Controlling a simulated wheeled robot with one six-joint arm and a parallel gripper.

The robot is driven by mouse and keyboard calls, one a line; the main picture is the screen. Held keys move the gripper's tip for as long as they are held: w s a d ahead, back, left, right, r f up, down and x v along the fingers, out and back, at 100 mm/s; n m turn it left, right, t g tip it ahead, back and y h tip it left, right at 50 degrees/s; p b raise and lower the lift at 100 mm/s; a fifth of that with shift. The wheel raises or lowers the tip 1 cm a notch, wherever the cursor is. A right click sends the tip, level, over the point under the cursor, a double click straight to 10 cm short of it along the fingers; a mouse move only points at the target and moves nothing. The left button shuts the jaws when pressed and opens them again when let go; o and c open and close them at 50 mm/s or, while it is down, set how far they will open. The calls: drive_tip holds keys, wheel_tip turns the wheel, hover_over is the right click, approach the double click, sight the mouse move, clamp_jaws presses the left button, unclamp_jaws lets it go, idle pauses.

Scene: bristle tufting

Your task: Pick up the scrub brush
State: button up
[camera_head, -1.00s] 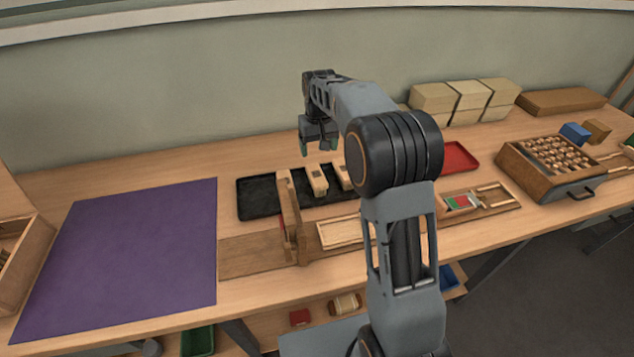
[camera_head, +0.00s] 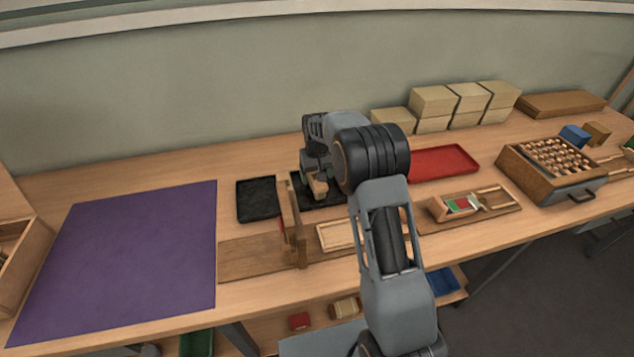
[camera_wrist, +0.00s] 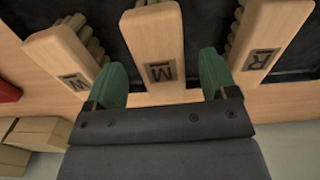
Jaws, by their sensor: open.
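Three wooden scrub brushes lie side by side on a black tray (camera_head: 258,200). In the wrist view their pale handles are marked W (camera_wrist: 60,52), M (camera_wrist: 152,35) and R (camera_wrist: 272,38), with bristles showing beside them. My gripper (camera_wrist: 165,78) is open, its two green fingertips on either side of the M brush's handle end. I cannot tell whether they touch it. In the head view my gripper (camera_head: 315,178) is low over the tray, and my arm hides part of the brushes. One handle (camera_head: 319,188) shows just below it.
An upright wooden stand (camera_head: 291,225) is close in front of the tray. A red tray (camera_head: 445,163) and several pale boxes (camera_head: 433,102) are to the right and behind. A purple mat (camera_head: 130,250) lies left. A wooden box (camera_head: 550,170) stands far right.

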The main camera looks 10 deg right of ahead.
sight(317, 182)
drive_tip(key=shift+f, duration=1.95)
drive_tip(key=c, duration=1)
